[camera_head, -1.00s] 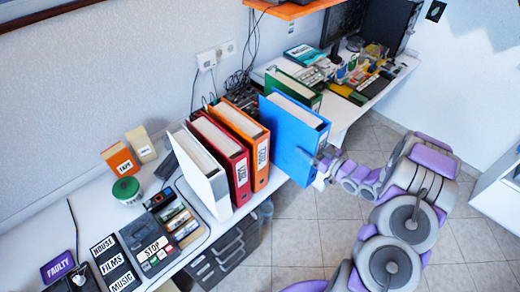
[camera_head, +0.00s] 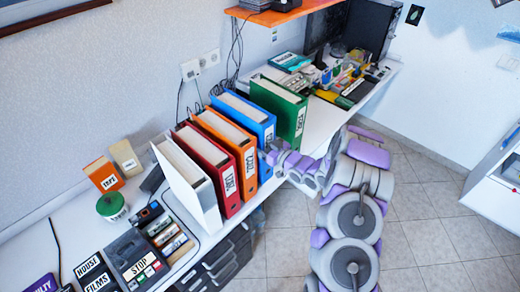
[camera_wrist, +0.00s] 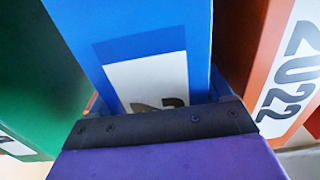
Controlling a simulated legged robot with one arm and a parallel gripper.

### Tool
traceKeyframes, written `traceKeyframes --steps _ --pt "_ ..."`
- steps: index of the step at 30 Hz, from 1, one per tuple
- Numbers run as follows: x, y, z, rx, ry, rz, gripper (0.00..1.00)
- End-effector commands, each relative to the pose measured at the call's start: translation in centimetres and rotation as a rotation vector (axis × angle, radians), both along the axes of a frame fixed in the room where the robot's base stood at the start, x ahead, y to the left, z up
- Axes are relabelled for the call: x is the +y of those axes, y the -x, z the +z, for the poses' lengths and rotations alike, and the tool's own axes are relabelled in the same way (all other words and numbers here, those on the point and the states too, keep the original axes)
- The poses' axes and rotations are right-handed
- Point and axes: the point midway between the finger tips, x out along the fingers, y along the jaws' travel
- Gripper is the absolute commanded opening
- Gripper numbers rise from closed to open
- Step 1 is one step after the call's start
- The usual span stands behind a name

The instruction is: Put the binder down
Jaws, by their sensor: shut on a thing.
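The blue binder (camera_head: 243,117) stands upright in the row on the white desk, between the orange binder and the green binder. In the wrist view its blue spine (camera_wrist: 150,40) with a white label fills the middle, partly hidden by my gripper. My gripper (camera_head: 268,155) is shut on the blue binder at its spine, low down. My gripper's dark edge and purple body (camera_wrist: 160,135) cover the lower part of the wrist view. The fingertips are hidden.
The orange (camera_head: 235,147), red (camera_head: 220,170) and white (camera_head: 196,187) binders stand to the left. The green binder (camera_head: 283,108) stands to the right. A drawer unit (camera_head: 225,262) is under the desk. An orange shelf (camera_head: 285,12) hangs above. Tiled floor is free at right.

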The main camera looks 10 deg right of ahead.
Motion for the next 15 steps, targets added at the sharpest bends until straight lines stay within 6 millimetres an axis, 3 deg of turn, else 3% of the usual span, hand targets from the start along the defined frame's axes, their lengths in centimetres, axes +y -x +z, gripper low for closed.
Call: traceKeyframes --steps 15 --pt "0.1 -0.2 -3.3 -0.004 -0.001 0.0 0.11"
